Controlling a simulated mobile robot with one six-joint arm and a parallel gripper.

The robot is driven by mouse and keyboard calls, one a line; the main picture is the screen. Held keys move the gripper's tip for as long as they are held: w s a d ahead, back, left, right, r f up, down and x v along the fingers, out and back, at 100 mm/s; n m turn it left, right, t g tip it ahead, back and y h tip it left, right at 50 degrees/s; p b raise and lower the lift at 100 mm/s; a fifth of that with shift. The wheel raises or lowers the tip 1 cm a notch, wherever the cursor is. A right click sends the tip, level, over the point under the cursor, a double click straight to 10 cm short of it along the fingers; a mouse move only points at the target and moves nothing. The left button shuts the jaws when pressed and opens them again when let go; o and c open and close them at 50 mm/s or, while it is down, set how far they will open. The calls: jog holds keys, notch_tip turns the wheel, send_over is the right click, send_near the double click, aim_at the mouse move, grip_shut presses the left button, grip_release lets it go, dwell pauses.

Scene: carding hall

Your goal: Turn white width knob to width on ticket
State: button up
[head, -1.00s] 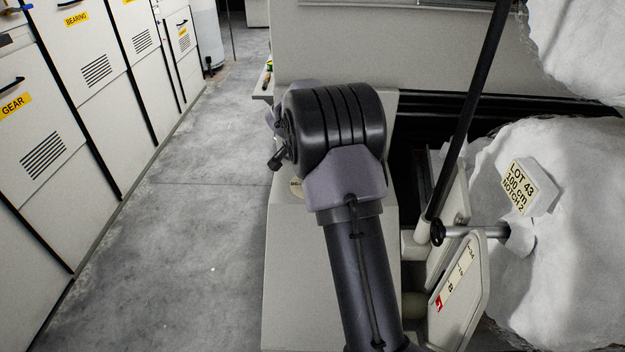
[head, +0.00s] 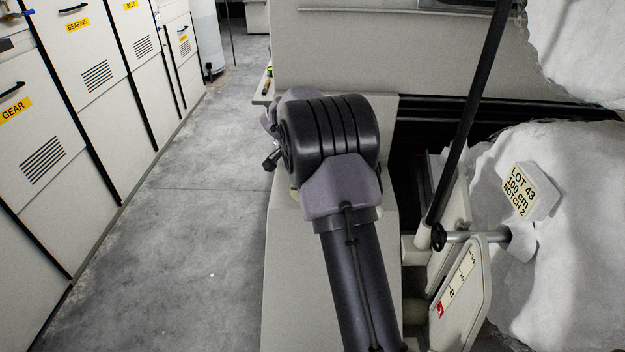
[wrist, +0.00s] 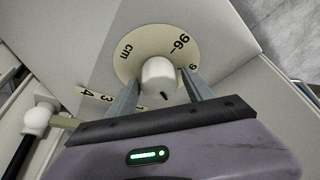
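The white width knob (wrist: 158,72) sits on a round cream dial (wrist: 126,70) in the wrist view. The dial shows "cm", "96" and part of another number behind the right finger. A dark mark shows on the knob's near side. My gripper (wrist: 164,82) has one finger on each side of the knob, with a gap visible at least on the right; contact on the left is unclear. In the head view my arm hides the knob and gripper fingers. The ticket (head: 530,190) reads "LOT 43, 100 cm, NOTCH 2" and stands at the right before white fibre.
A notch plate (head: 462,290) with a black lever (head: 470,115) stands right of my arm; a numbered scale (wrist: 92,93) shows at left in the wrist view. Grey cabinets (head: 60,150) line the left. The floor (head: 190,230) between is clear.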

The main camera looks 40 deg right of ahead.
jog(key=p+v, duration=0.6)
jog(key=v, duration=1.1)
jog(key=shift+r, duration=0.2)
